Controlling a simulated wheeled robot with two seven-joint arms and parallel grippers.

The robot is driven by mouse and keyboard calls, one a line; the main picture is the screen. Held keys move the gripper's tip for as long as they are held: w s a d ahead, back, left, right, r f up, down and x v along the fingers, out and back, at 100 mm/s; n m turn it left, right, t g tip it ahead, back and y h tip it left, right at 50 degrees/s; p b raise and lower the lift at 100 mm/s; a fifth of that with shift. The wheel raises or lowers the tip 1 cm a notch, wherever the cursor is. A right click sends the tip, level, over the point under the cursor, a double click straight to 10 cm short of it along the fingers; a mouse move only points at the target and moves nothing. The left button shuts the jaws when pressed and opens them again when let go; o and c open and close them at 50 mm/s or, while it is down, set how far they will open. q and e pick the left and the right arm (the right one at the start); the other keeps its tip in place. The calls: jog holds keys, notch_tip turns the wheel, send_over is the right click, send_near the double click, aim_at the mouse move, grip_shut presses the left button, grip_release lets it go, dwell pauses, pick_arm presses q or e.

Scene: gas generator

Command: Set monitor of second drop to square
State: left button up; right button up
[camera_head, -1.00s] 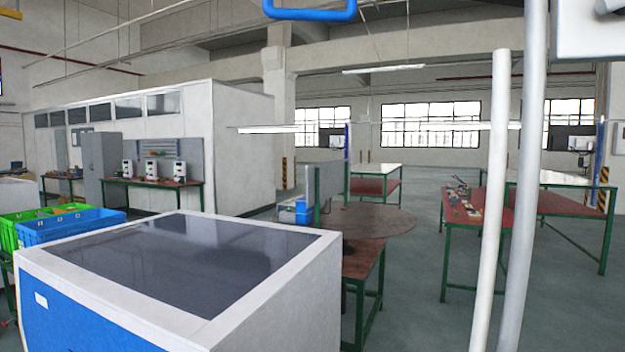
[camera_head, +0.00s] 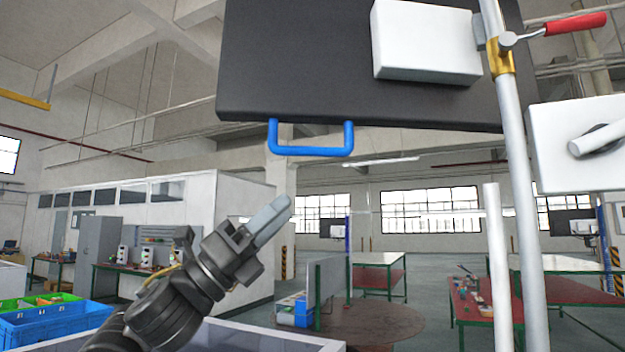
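A dark monitor (camera_head: 300,60), seen from its back, hangs at the top of the head view and looks slightly tilted. A blue handle (camera_head: 312,148) sticks down from its lower edge. A white box (camera_head: 425,42) on its back joins it to a grey pole (camera_head: 522,180) with a brass collar and a red lever (camera_head: 575,24). My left gripper (camera_head: 270,218) is raised below and left of the blue handle, apart from it. Its fingers appear close together, seen side-on, with nothing visible between them. My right gripper is out of view.
A white box with a round knob (camera_head: 590,145) stands at the right beside the poles. A white-framed cabinet (camera_head: 300,340) is below my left arm. Blue (camera_head: 50,325) and green crates stand at lower left. Worktables (camera_head: 480,310) are farther back.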

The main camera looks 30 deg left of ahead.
aim_at(314, 150)
pick_arm(q)
jog(key=d+r+m+p, duration=0.1)
jog(key=r+p, duration=0.1)
jog(key=r, duration=0.1)
jog(key=w+d+r+m+g+h+p, duration=0.1)
jog(key=d+r+p, duration=0.1)
jog(key=r, duration=0.1)
jog(key=w+d+r+m+p, duration=0.1)
jog(key=r+p, duration=0.1)
jog(key=r, duration=0.2)
jog(key=shift+w+d+h, duration=0.2)
jog(key=shift+d+h, duration=0.15)
jog(key=shift+h, duration=0.05)
jog(key=shift+w+d+r, duration=0.2)
jog(key=shift+w, duration=0.05)
grip_shut()
